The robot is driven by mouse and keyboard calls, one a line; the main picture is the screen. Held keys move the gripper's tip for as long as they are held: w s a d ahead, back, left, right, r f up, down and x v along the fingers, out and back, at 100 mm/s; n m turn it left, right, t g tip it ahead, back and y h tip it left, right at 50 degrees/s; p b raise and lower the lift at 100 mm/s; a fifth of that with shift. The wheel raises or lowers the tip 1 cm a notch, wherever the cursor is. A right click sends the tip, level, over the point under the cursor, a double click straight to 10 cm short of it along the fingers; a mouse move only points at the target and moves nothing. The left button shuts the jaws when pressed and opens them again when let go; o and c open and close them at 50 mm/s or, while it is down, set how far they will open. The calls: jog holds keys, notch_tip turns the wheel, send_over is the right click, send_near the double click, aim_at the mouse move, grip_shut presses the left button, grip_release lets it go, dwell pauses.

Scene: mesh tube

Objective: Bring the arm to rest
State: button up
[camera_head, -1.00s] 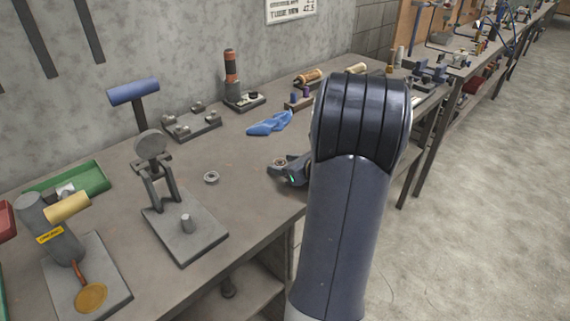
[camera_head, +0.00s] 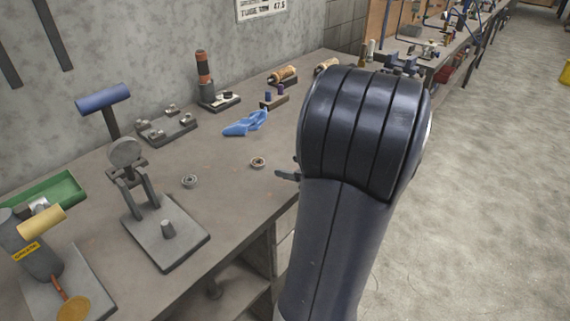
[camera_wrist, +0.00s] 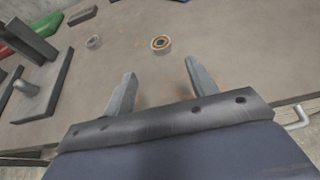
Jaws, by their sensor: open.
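My gripper (camera_wrist: 158,88) is open and empty in the wrist view, its two fingers spread apart near the bench's front edge. In the head view my arm stands large at the right and hides most of the gripper; only a small dark tip (camera_head: 288,175) shows at its left side. A small bearing with an orange ring (camera_head: 258,162) lies on the bench just left of and beyond that tip. It also shows in the wrist view (camera_wrist: 161,44), beyond the fingertips and apart from them. A plain grey bearing (camera_head: 190,181) lies further left.
Tool stands line the wall. Open floor (camera_head: 490,200) lies to the right.

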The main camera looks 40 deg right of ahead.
aim_at(263, 164)
dwell(0.4)
jog(key=b+x, duration=0.1)
jog(key=x, duration=1.1)
jog(key=shift+r, duration=0.85)
